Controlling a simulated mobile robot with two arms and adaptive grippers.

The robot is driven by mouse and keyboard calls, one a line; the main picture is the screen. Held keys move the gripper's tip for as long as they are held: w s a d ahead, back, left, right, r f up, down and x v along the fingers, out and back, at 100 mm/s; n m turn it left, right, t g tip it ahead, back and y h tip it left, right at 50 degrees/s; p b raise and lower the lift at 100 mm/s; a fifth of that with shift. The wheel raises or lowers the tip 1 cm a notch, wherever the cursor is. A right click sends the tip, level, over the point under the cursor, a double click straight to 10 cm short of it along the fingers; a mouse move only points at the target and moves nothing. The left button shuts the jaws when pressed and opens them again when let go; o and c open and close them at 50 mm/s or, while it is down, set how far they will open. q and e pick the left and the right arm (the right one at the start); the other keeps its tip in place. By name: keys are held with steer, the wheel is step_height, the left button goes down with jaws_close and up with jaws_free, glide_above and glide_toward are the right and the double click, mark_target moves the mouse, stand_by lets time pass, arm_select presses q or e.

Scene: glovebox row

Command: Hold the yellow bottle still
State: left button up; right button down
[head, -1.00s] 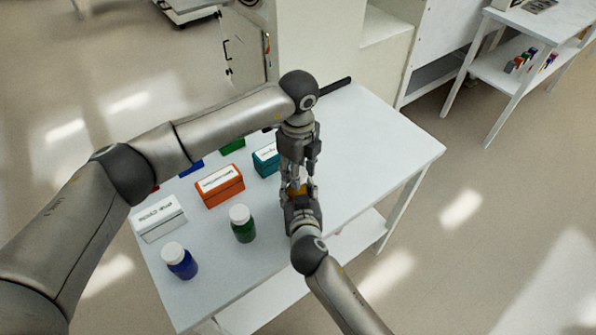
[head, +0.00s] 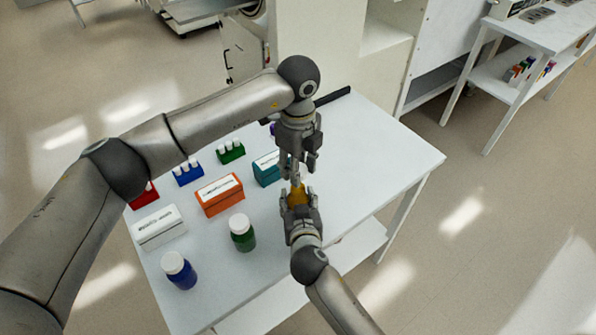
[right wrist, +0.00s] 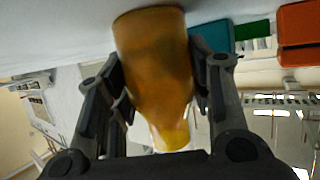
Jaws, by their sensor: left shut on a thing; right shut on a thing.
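The yellow bottle (head: 297,194) is above the white table, between the fingers of my right gripper (head: 299,201). In the right wrist view the bottle (right wrist: 155,65) fills the middle, with a finger on each side, and its narrower neck points down in the picture. No white cap shows on the neck. My right gripper is shut on the bottle. My left gripper (head: 297,174) points down just above the bottle. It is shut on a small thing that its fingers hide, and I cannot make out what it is.
On the table (head: 375,165) stand a green bottle (head: 242,237), a blue bottle (head: 179,274), an orange box (head: 219,196), a white box (head: 159,229), a teal box (head: 268,170) and small coloured racks (head: 187,174). The table's right side is clear.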

steer(key=c, duration=0.6)
jaws_free()
